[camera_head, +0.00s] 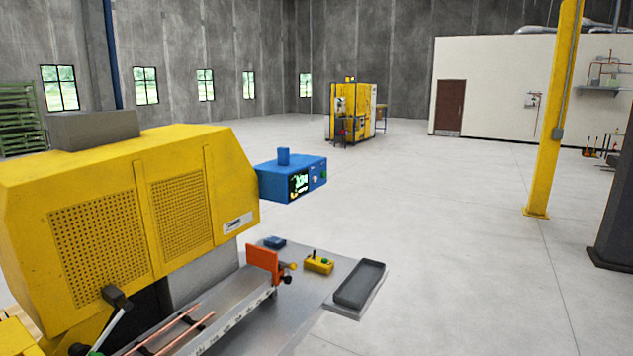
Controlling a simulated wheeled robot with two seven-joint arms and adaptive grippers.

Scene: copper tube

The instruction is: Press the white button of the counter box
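The counter box is a blue box (277,178) that juts out from the right side of the large yellow machine. Its front has a dark display (299,184) with green digits, too small to read. Right of the display is a small whitish spot (315,181) that looks like the white button, with a small greenish spot close by. I cannot tell whether it is pressed. Neither of my grippers shows in the head view.
The yellow machine (120,215) fills the left. Below the box, its metal bench holds copper tubes (165,335), an orange plate (262,258), a small yellow control box (318,265) and a grey tray (361,284). A yellow post (555,110) stands right. The floor between is clear.

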